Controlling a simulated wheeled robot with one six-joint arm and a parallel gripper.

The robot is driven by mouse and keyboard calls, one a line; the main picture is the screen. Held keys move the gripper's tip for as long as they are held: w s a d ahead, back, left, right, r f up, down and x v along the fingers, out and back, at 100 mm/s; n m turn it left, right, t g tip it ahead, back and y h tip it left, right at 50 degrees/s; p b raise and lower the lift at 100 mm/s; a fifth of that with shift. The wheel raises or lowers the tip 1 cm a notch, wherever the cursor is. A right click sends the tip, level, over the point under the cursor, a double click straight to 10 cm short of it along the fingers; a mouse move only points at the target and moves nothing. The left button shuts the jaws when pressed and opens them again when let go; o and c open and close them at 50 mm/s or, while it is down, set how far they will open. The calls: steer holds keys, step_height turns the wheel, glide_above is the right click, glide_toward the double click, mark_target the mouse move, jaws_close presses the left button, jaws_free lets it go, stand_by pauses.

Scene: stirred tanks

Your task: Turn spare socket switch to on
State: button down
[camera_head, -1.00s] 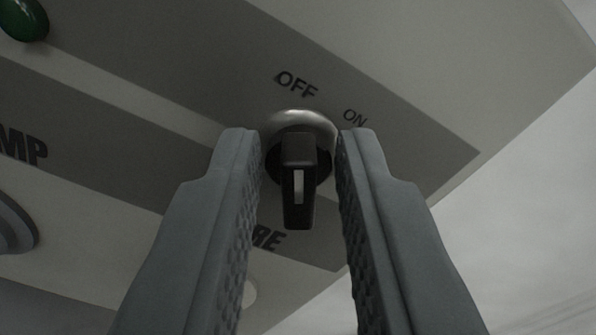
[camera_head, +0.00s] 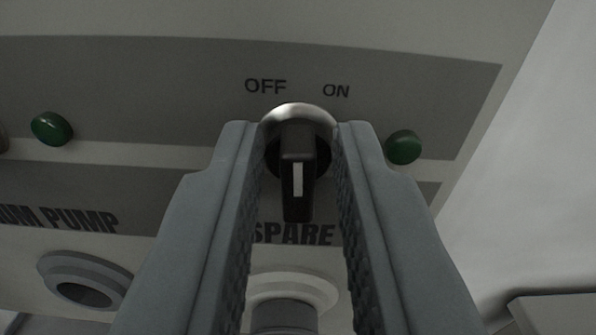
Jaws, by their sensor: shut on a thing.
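The spare socket switch (camera_head: 298,170) is a black knob with a white line, set in a pale round collar (camera_head: 300,112) on the grey panel. The knob stands upright in the picture. Its top lies between the OFF label (camera_head: 266,87) at upper left and the ON label (camera_head: 336,90) at upper right. My gripper (camera_head: 298,140) is shut on the knob, with one grey finger on each side. The SPARE label (camera_head: 293,234) is just below, partly hidden by the fingers.
Green lamps sit right (camera_head: 404,147) and left (camera_head: 52,128) of my fingers. A round socket (camera_head: 85,280) is under the PUMP label at lower left, and another socket (camera_head: 290,290) shows below between the fingers. The panel's edge is at right, with pale space beyond.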

steer(key=m, duration=0.6)
steer(key=shift+d+f+m, duration=0.1)
steer(key=shift+d+m, duration=0.05)
steer(key=shift+m, duration=0.15)
stand_by(0.5)
steer(key=c, duration=1.5)
jaws_free()
steer(key=shift+s, duration=0.1)
steer(key=s, duration=1.7)
steer(key=shift+s, duration=0.1)
